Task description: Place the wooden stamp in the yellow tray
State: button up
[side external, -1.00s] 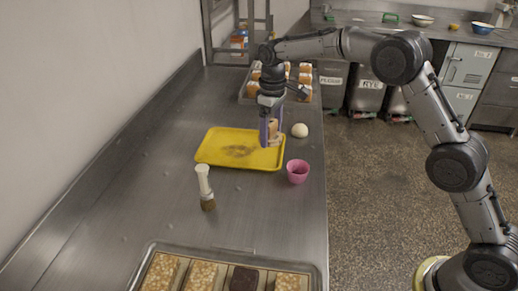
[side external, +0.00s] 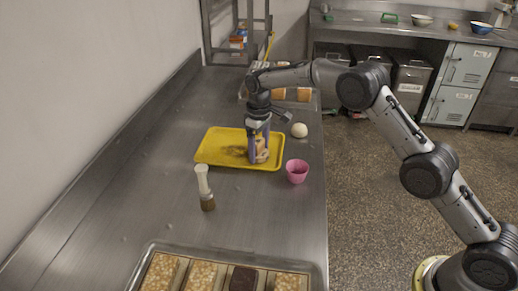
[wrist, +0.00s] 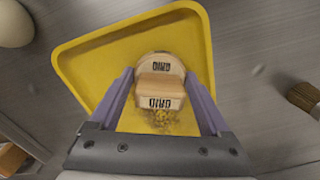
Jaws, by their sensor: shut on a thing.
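The wooden stamp (wrist: 160,82) is light brown with dark lettering. It sits between the two fingers of my gripper (wrist: 162,100) in the wrist view, and my gripper is shut on it. In the side view the stamp (side external: 261,151) is partly hidden by the fingers of my gripper (side external: 258,152). The yellow tray (side external: 222,146) lies flat on the steel counter, with brown crumbs in its middle. The stamp is over the tray's right part, low and close to its floor; I cannot tell whether it touches. The tray (wrist: 85,62) surrounds the stamp in the wrist view.
A pink cup (side external: 297,171) stands right of the tray, and a pale dough ball (side external: 299,130) lies behind it. A tray of baked pieces (side external: 163,247) is at the near end; another is behind my arm. The counter's left is clear.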

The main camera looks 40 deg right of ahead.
aim_at(259, 141)
jog(key=shift+f, duration=0.15)
jog(key=o, duration=1.2)
jog(key=shift+o, duration=0.2)
notch_tip(259, 141, up, 12)
jog(key=shift+r, duration=0.15)
jog(key=shift+r, duration=0.1)
